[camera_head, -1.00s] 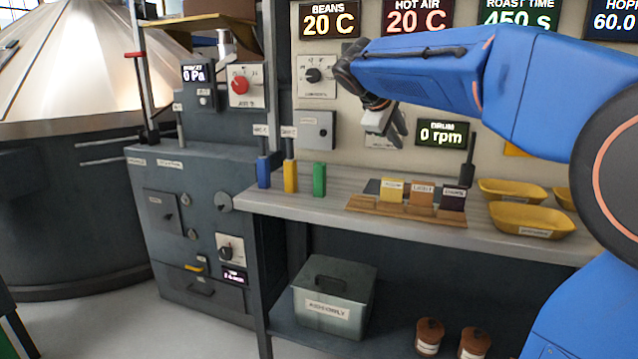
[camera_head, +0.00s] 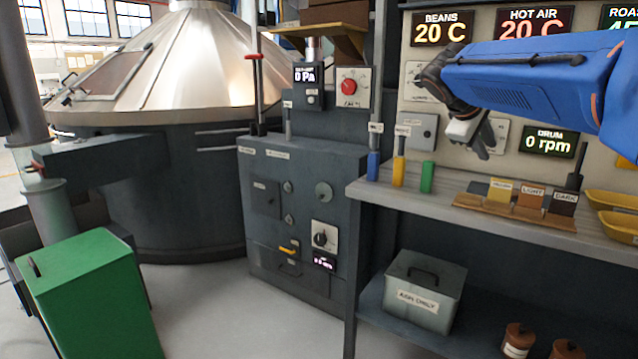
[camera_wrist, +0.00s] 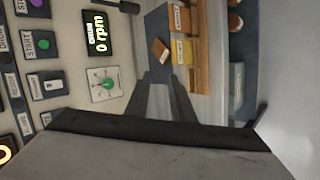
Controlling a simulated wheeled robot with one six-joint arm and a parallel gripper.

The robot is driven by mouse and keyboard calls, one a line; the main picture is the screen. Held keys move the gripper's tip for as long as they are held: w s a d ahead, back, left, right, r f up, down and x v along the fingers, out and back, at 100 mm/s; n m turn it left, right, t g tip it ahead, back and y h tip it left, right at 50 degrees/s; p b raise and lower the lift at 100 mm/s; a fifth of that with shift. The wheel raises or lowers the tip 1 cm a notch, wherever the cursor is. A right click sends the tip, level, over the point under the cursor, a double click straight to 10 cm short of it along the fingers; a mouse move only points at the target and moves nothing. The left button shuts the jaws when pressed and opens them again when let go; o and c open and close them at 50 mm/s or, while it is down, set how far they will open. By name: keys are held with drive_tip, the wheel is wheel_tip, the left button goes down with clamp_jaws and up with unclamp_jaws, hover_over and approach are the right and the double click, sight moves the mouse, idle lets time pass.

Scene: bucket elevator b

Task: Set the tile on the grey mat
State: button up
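A grey mat (camera_head: 478,187) lies flat on the counter behind the row of labelled tiles; it looks dark grey in the wrist view (camera_wrist: 153,24). In the wrist view a small brown tile (camera_wrist: 160,50) lies askew on the mat or at its edge; I cannot tell which. It is not visible in the head view. My gripper (camera_head: 485,147) is above the counter, left of the drum display.
A wooden rack (camera_head: 495,206) holds a yellow tile (camera_head: 501,190), an orange tile (camera_head: 530,200) and a dark tile (camera_head: 562,203). Blue, yellow and green blocks (camera_head: 427,177) stand to the left. Yellow trays (camera_head: 612,198) are at right. A green bin (camera_head: 90,300) stands on the floor.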

drive_tip(key=s+a+f+m+y, duration=0.2)
drive_tip(key=s+a+f, duration=0.2)
drive_tip(key=s+f, duration=0.6)
drive_tip(key=s+a+f+m+y, duration=0.2)
drive_tip(key=s+a+f+y, duration=0.1)
drive_tip(key=s+f, duration=0.7)
drive_tip(key=s+a+f+m+g+y, duration=0.1)
drive_tip(key=s+a+f+m+y, duration=0.2)
drive_tip(key=s+f, duration=0.7)
drive_tip(key=s+a, duration=0.1)
drive_tip(key=s, duration=0.4)
drive_tip(key=shift+s+a+f, duration=0.25)
drive_tip(key=shift+s+a, duration=0.1)
